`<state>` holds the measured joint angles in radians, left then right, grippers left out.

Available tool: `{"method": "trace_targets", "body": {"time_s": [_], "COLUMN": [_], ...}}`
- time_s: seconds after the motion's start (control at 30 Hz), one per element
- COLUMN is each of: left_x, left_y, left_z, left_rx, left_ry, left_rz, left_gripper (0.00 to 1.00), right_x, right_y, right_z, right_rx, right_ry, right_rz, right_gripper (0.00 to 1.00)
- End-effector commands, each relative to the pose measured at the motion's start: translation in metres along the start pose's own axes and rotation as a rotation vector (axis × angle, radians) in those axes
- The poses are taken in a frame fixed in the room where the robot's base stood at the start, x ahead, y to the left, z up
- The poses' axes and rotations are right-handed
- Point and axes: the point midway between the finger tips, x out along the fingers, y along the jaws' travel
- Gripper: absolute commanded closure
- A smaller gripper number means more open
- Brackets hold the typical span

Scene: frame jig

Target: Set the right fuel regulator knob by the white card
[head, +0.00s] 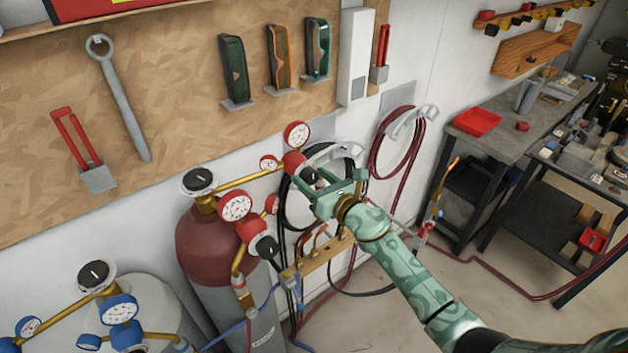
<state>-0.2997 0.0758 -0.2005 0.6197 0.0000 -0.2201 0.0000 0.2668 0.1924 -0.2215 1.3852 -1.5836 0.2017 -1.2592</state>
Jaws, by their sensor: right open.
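The right fuel regulator has a red body (294,160), two white-faced gauges (297,134) and a black knob (308,175). It sits at the end of a brass pipe behind the maroon-topped cylinder (208,240). My right gripper (322,181), green, is open, with its fingers at this knob. Whether they touch it I cannot tell, as the gripper partly hides it. Another red regulator with a dark knob (265,247) stands in front, nearer the maroon-topped cylinder. I cannot make out a white card with a readable setting. My left gripper is not in view.
A cylinder with blue gauges (120,309) stands at lower left. Hoses (385,150) hang on the wall behind my right gripper. A brass manifold (325,253) lies just below it. Goggles (235,70) and a wrench (122,100) hang above. A workbench (510,140) stands at right.

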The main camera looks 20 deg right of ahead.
Motion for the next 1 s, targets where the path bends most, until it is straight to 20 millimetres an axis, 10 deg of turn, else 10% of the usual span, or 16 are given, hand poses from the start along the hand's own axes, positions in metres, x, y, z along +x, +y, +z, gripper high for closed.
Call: {"method": "trace_targets", "body": {"time_s": [0.23, 0.4, 1.0], "left_x": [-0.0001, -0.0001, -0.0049], "left_y": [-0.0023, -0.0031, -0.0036], "left_z": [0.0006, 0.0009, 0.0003], "left_rx": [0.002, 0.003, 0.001], "left_ry": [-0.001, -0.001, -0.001], "left_rz": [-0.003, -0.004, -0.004], "left_gripper": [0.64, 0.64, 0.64], "right_x": [0.0010, 0.0008, 0.0007], "right_y": [0.0001, 0.0001, -0.0001], "right_z": [0.0002, 0.0002, 0.0009], "right_rx": [0.000, 0.000, 0.168], "right_ry": [0.000, 0.000, 0.000], "right_rz": [0.000, 0.000, 0.000], "right_gripper": [0.41, 0.85, 0.85]}}
